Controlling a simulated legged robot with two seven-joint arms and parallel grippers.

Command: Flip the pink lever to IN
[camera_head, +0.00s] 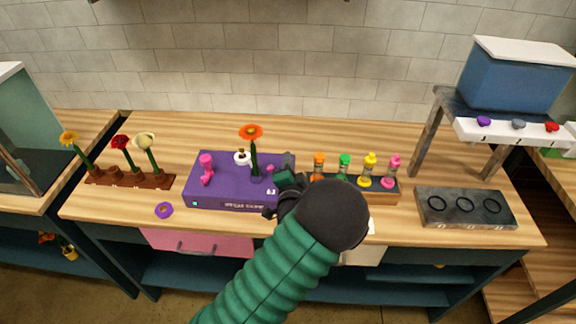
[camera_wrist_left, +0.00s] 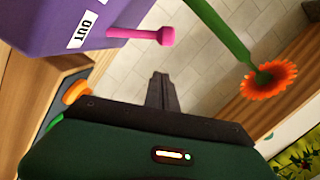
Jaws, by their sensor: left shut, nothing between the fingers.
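The purple box (camera_head: 235,197) stands on the wooden counter. A small pink lever (camera_head: 270,168) with a round tip is at its right side, and white labels are below it. In the left wrist view the pink lever (camera_wrist_left: 150,36) sticks out of the purple box (camera_wrist_left: 35,22), near a label reading OUT (camera_wrist_left: 84,28). My left gripper (camera_head: 288,160) is at the box's right end, just right of the lever. In the wrist view its fingers (camera_wrist_left: 163,88) are shut and empty, a little apart from the lever. My right gripper is not in view.
An orange flower (camera_head: 251,132) stands upright at the box, close to the lever; it also shows in the wrist view (camera_wrist_left: 268,80). A larger pink part (camera_head: 207,168) is on the box's left. A rack of coloured bottles (camera_head: 385,198) stands to the right. A purple ring (camera_head: 164,210) lies front left.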

